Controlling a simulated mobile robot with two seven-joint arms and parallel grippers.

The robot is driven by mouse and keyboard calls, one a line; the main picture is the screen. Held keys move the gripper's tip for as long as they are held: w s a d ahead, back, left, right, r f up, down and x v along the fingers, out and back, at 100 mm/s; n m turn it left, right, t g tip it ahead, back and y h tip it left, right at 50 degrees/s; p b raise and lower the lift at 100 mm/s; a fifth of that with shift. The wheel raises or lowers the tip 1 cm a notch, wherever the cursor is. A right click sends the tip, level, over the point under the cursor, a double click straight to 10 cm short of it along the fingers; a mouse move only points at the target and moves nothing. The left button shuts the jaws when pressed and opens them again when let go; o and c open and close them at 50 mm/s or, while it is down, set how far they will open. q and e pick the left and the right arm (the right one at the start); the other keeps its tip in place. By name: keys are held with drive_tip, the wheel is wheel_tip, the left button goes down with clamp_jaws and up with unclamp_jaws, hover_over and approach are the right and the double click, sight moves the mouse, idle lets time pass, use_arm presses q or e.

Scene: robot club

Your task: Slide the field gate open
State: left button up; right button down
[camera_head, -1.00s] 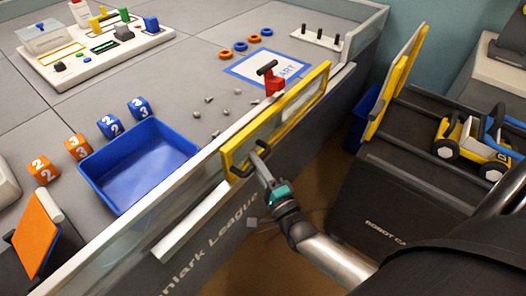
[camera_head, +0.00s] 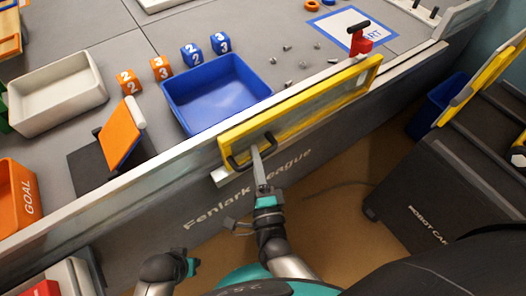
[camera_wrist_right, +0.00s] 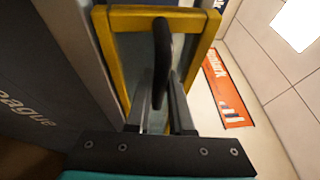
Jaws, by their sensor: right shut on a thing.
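The field gate (camera_head: 316,99) is a clear panel in a yellow frame, on the outer side of the field wall. Its left end is close to the left end of the white rail (camera_head: 219,177), in front of the blue tray. My right gripper (camera_head: 260,158) is shut on the gate's black handle (camera_head: 238,163), near the gate's left end. In the right wrist view the handle (camera_wrist_right: 162,48) stands between the fingers (camera_wrist_right: 160,100). A red latch with a black grip (camera_head: 360,42) stands by the gate's right part. My left gripper (camera_head: 189,266) is low and away from the gate; its jaw state is unclear.
The blue tray (camera_head: 217,92), number cubes (camera_head: 161,68) and a white tray (camera_head: 58,95) are on the field. A dark cart (camera_head: 440,185) and blue bin (camera_head: 440,103) stand at right. Open floor (camera_head: 330,185) lies below the wall.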

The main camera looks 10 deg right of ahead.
drive_tip(key=shift+s+a, duration=0.1)
drive_tip(key=shift+a, duration=0.2)
drive_tip(key=c, duration=1.1)
unclamp_jaws()
drive_tip(key=o, duration=0.3)
use_arm(q)
drive_tip(key=shift+s, duration=0.1)
use_arm(e)
drive_tip(key=shift+d, duration=0.1)
